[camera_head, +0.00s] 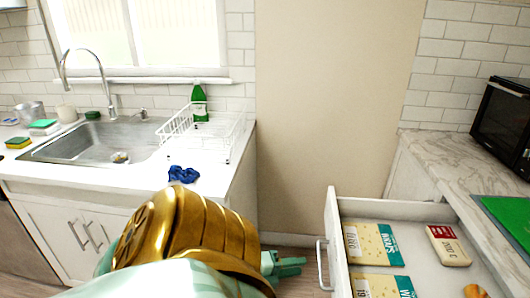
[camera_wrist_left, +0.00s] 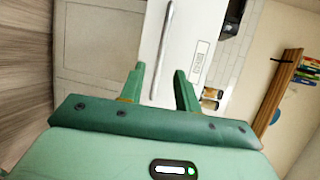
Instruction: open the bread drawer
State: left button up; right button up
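A white drawer (camera_head: 334,225) stands pulled out at the lower right in the head view. It holds flat yellow-and-teal packets (camera_head: 372,245) and a cream pack with a red label (camera_head: 447,245). Its bar handle (camera_head: 322,265) is on the front, facing left. My left gripper (camera_head: 298,266) is just left of the handle and looks apart from it. In the left wrist view my gripper (camera_wrist_left: 159,78) is open and empty, its fingers spread, with a white front and a long bar handle (camera_wrist_left: 163,45) beyond them. My right gripper is not in view.
A marble counter (camera_head: 445,160) with a black microwave (camera_head: 505,120) and green board (camera_head: 508,222) is at the right. A sink (camera_head: 95,145), dish rack (camera_head: 205,130) and blue cloth (camera_head: 183,174) are at the left. A small orange-gold thing (camera_head: 475,291) at the lower edge is unclear.

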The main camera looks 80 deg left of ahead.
pick_arm(q)
jog(key=s+r, duration=0.2)
jog(key=s, duration=0.8)
jog(key=shift+s+p, duration=0.2)
jog(key=shift+p, duration=0.25)
